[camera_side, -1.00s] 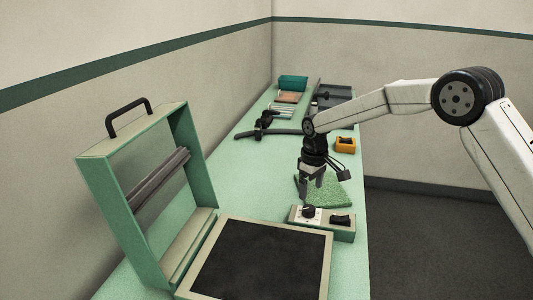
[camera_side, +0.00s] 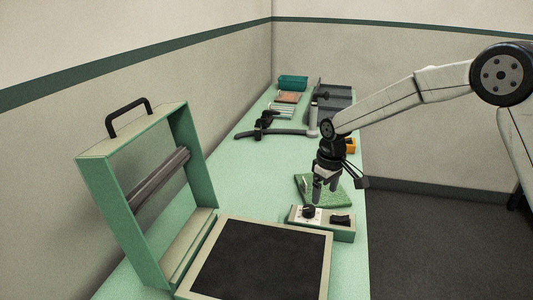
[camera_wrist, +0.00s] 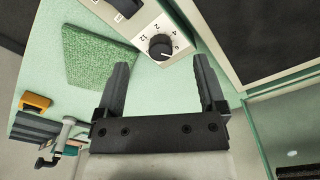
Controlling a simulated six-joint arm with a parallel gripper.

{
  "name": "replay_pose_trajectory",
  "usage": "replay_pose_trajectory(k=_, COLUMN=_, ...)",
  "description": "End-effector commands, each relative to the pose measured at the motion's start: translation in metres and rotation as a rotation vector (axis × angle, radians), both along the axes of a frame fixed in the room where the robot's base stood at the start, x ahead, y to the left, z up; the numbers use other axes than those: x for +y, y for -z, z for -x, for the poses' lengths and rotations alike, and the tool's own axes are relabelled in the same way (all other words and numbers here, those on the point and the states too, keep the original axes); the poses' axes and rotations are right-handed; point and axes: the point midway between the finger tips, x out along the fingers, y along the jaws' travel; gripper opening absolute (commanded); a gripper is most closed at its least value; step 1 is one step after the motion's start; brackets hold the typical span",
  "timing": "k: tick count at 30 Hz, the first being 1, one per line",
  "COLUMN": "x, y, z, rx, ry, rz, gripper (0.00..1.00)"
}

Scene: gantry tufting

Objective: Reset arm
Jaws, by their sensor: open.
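My gripper (camera_side: 325,190) is open and empty above the green bench, just behind the control box (camera_side: 341,228). In the side view its fingertips overlap the area by the black knob (camera_side: 309,211). In the wrist view my gripper (camera_wrist: 163,80) has its two fingers spread wide, with the numbered knob (camera_wrist: 161,47) between and beyond them. A green textured pad (camera_side: 335,193) lies flat behind the control box, partly hidden by the gripper. The pad also shows in the wrist view (camera_wrist: 98,58), left of the fingers.
A green frame with a black handle (camera_side: 128,116) stands open at left, hinged by a dark flat bed (camera_side: 262,262). A black-handled tool (camera_side: 270,132), a teal bin (camera_side: 293,82) and a grey tray (camera_side: 335,98) sit farther back. An orange block (camera_side: 350,146) is partly hidden.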

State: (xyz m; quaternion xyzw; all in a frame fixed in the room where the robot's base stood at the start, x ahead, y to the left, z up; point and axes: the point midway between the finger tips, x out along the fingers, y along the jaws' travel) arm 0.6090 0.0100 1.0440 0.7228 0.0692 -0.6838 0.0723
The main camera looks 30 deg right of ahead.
Motion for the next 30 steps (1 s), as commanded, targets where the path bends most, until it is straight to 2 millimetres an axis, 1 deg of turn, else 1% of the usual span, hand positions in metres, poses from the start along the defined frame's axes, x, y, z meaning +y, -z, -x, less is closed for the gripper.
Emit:
replay_pose_trajectory(k=1, x=-0.001, y=-0.003, z=0.011, rx=-0.009, ry=0.01, rz=0.0, gripper=0.9)
replay_pose_trajectory(k=11, x=-0.005, y=-0.005, z=0.082, rx=-0.073, ry=0.082, rz=-0.008, gripper=0.9)
replay_pose_trajectory(k=21, x=-0.009, y=0.001, z=0.164, rx=-0.137, ry=0.154, rz=-0.019, gripper=0.9)
replay_pose_trajectory(k=24, x=-0.009, y=0.004, z=0.185, rx=-0.152, ry=0.173, rz=-0.022, gripper=0.9)
replay_pose_trajectory(k=27, x=-0.01, y=0.007, z=0.202, rx=-0.165, ry=0.186, rz=-0.025, gripper=0.9)
replay_pose_trajectory(k=30, x=-0.01, y=0.009, z=0.212, rx=-0.172, ry=0.195, rz=-0.026, gripper=0.9)
